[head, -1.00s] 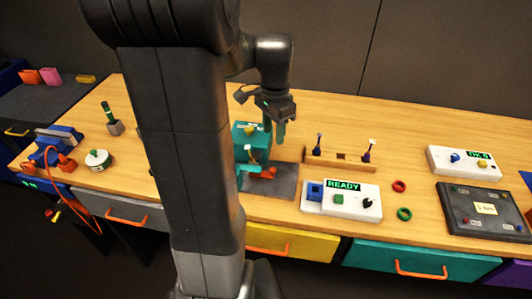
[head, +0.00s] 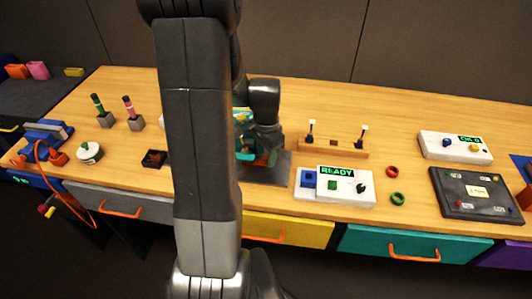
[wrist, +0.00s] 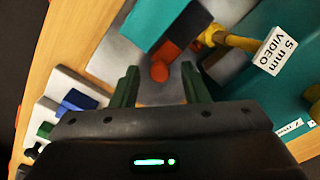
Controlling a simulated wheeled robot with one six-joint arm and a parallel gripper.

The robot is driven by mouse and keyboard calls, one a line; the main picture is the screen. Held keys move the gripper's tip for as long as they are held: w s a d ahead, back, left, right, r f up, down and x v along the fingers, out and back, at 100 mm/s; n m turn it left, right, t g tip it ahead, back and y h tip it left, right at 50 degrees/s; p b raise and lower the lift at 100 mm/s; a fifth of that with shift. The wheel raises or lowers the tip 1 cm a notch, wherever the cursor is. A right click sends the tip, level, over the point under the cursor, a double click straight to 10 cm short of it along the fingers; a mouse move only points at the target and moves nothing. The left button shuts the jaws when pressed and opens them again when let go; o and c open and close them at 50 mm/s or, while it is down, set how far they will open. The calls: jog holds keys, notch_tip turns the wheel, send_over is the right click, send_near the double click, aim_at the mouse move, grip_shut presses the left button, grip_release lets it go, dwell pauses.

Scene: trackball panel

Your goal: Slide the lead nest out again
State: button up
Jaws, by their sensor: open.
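A teal machine (wrist: 297,98) stands on a grey plate (wrist: 118,52), and in the head view my arm covers much of it. A teal block (wrist: 150,22) and an orange-red knob (wrist: 160,71) show ahead of my fingers; I cannot tell for sure which part is the lead nest. A yellow lead (wrist: 228,40) carries a white tag (wrist: 276,51) reading "5 mm VIDEO". My gripper (wrist: 160,87) is open and empty, its two green fingers on either side of the knob in the picture. Contact cannot be made out.
A white READY box (head: 335,186) is right of the plate, with a wooden rack (head: 333,146) behind it. Red and green rings (head: 398,199) and a dark panel (head: 476,194) lie further right. Two pen-like tools (head: 128,108) stand in grey holders at left.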

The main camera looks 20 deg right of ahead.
grip_shut()
jog(key=shift+s+d, duration=0.8)
jog(key=shift+d, duration=0.55)
jog(key=shift+s+d, duration=0.75)
jog(key=shift+d, duration=0.55)
jog(key=shift+s+d, duration=0.8)
jog(key=shift+d, duration=0.55)
jog(key=shift+r, duration=0.1)
grip_release()
jog(key=shift+s+d, duration=0.15)
